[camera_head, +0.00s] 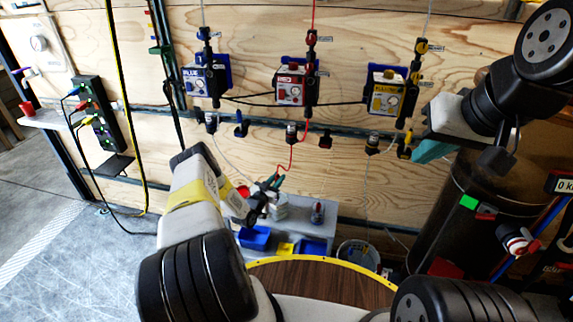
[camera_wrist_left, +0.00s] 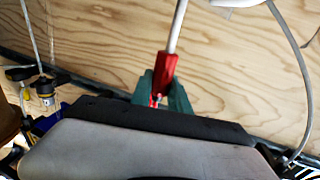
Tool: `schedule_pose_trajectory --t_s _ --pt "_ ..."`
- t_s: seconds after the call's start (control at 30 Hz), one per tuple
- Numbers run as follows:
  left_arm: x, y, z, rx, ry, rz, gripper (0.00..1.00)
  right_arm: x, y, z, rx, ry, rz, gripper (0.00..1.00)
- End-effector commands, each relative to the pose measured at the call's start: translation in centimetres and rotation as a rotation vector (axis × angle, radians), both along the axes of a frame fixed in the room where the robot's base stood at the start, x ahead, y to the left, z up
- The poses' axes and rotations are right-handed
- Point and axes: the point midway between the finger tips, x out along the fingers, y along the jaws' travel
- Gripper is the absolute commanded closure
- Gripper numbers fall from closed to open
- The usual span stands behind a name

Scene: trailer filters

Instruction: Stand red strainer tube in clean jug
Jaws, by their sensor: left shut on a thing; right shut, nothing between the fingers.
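My left gripper (camera_head: 274,183) has teal fingers shut on the red strainer tube. In the left wrist view the red strainer end (camera_wrist_left: 163,75) sits between the fingertips (camera_wrist_left: 161,97), with a pale tube running up from it. In the head view a thin red tube (camera_head: 291,155) hangs from the red pump down towards this gripper. A pale, jug-like container (camera_head: 279,208) stands on the grey bench just below the gripper, partly hidden; I cannot tell whether it is the clean jug. My right gripper (camera_head: 432,151) is shut and empty at the upper right.
The grey bench (camera_head: 330,207) also holds blue bins (camera_head: 255,238), a yellow block (camera_head: 285,248) and a small red-topped item (camera_head: 318,212). A bucket (camera_head: 358,252) stands to its right. Blue, red (camera_head: 293,88) and yellow pumps hang on the plywood wall. A dark drum (camera_head: 455,205) stands right.

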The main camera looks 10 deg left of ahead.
Motion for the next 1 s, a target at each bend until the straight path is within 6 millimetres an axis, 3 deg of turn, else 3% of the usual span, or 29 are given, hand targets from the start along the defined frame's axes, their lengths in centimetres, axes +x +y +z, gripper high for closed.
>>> schedule_pose_trajectory --t_s 0.17,0.2,0.3,0.67,1.0 --pt "0.0 0.0 -0.3 0.0 -0.001 0.0 1.0 0.0 0.0 0.0 0.0 0.0 0.0 1.0" --pt "0.0 0.0 -0.2 0.001 -0.001 0.0 0.72 0.0 0.0 0.0 0.0 0.0 0.0 1.0" --pt "0.0 0.0 -0.2 0.001 -0.001 0.0 0.53 0.0 0.0 0.0 0.0 0.0 0.0 1.0" --pt "-0.3 0.1 -0.3 0.001 0.002 0.0 0.53 0.0 0.0 0.0 0.0 0.0 0.0 1.0" --pt "-5.4 1.7 -0.3 0.0 0.003 0.001 0.53 0.0 0.0 0.0 0.0 0.0 0.0 1.0"
